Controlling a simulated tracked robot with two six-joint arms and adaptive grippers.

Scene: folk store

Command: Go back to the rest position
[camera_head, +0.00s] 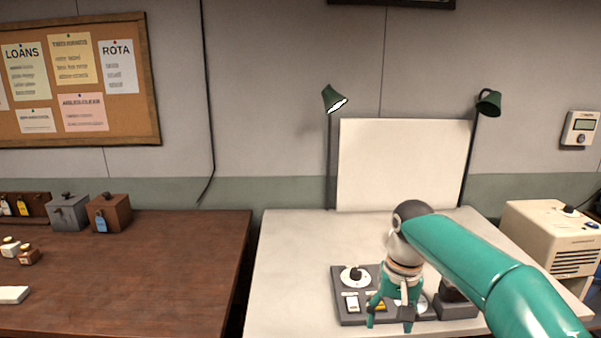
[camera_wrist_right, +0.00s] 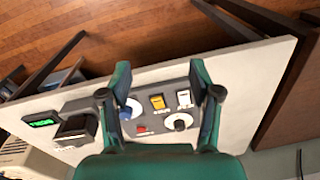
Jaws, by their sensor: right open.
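My right gripper (camera_head: 390,318) is open and empty, pointing down over a grey control panel (camera_head: 345,312) on the pale table. In the right wrist view my right gripper (camera_wrist_right: 163,95) shows its two green fingers spread on either side of the panel (camera_wrist_right: 172,125). The panel carries a white dial with a black knob (camera_head: 354,275), a white switch (camera_wrist_right: 184,98), a yellow switch (camera_wrist_right: 157,102), a red button (camera_wrist_right: 142,129) and a blue-marked dial (camera_wrist_right: 130,110). In the head view the gripper hides part of the panel. My left gripper is out of view.
A white board (camera_head: 400,165) with two green lamps (camera_head: 335,99) stands at the table's back. A beige box (camera_head: 550,235) is on the right. A dark wooden table (camera_head: 130,275) with small boxes is on the left. The pale table's left part (camera_head: 290,270) is clear.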

